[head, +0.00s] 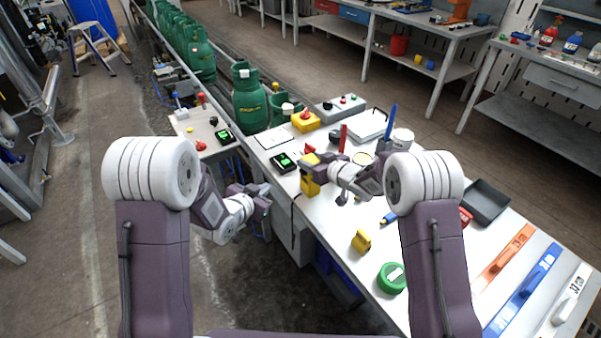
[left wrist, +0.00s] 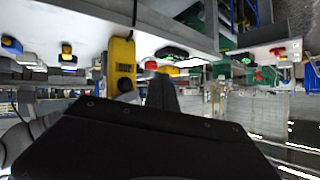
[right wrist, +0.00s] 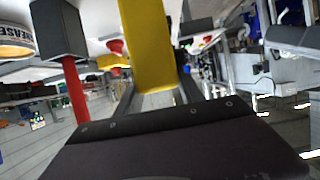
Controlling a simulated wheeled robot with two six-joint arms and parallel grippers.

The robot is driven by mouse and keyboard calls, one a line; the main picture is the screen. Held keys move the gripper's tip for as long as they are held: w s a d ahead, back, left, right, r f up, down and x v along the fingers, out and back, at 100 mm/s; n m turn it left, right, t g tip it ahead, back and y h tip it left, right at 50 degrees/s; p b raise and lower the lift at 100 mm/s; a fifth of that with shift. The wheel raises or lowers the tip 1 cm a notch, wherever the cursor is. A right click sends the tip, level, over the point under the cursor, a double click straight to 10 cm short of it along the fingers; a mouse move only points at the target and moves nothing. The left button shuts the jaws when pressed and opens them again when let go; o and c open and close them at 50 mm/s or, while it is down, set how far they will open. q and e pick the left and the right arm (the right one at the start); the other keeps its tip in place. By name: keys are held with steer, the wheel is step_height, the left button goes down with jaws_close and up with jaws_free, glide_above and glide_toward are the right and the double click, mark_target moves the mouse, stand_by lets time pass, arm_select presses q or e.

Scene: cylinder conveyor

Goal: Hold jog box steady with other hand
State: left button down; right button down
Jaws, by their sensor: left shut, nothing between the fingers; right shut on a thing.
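The yellow jog box (head: 309,186) is at the near-left edge of the white table, upright in my right gripper (head: 322,170). A dark cable hangs below it. It fills the top middle of the right wrist view (right wrist: 148,45), between the fingers. The left wrist view shows its yellow face with dark markings (left wrist: 122,55). My left gripper (head: 264,196) is shut and empty, left of the jog box and off the table edge, with a gap between them.
A black scale with a green display (head: 283,162) lies behind the jog box. A yellow box with a red button (head: 305,121) stands further back. Green gas cylinders (head: 250,98) line the conveyor. A yellow block (head: 361,242) and a green round item (head: 391,278) lie on the table.

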mark_target(302, 172)
arm_select(q)
steer(key=shift+w+d, duration=0.1)
steer(key=w+d, duration=0.5)
steer(key=d, duration=0.2)
stand_by(2.1)
steer(key=shift+w+d, duration=0.25)
steer(key=shift+d, duration=0.05)
steer(key=shift+w+d, duration=0.25)
steer(key=shift+d, duration=0.15)
stand_by(1.6)
stand_by(2.3)
steer(key=shift+s+a, duration=0.5)
steer(key=shift+a, duration=0.25)
